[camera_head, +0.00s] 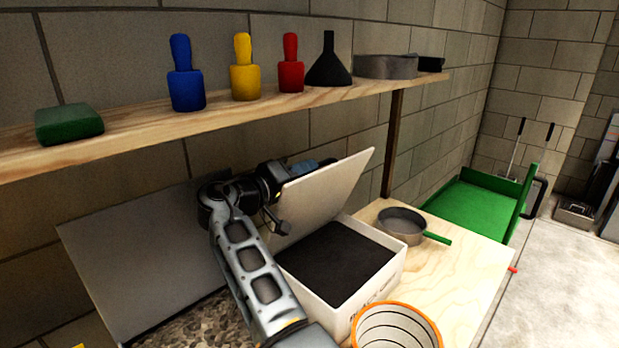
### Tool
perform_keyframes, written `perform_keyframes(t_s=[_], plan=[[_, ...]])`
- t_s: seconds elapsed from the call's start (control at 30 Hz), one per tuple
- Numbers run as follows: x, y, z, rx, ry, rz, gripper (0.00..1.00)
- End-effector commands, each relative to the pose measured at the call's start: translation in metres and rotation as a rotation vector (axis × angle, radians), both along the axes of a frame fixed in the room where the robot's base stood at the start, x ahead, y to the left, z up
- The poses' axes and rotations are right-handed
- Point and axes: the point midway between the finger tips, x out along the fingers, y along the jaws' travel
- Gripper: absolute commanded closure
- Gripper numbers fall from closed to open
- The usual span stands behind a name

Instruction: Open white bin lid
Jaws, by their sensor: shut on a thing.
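The white bin (396,272) stands on the wooden bench, with dark contents showing inside. Its white lid (325,196) is tilted up steeply along the bin's back left side, so the bin's top is open to view. My gripper (284,183) is at the lid's upper left, on its far side, and is shut on the lid. The fingertips are partly hidden by the lid and my wrist. My arm reaches up from the bottom, passing left of the bin and covering part of its left side.
A wooden shelf (222,112) above holds blue, yellow and red bottles, a black funnel and a green block. A grey pan (401,222) with a green handle sits right of the bin. An orange-rimmed container (397,330) stands in front. A grey panel (140,262) stands left.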

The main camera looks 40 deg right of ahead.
Motion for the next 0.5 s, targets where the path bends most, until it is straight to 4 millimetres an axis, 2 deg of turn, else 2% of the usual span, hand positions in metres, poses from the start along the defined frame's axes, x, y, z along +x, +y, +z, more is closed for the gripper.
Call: perform_keyframes(t_s=[0.23,0.27,0.5], plan=[[0.0009,0.0006,-0.0007,0.0,0.006,0.002,1.0],[0.0009,0.0006,-0.0007,0.0,0.006,0.002,0.87],[0.0006,0.0004,-0.0004,0.0,0.005,0.001,0.64]])
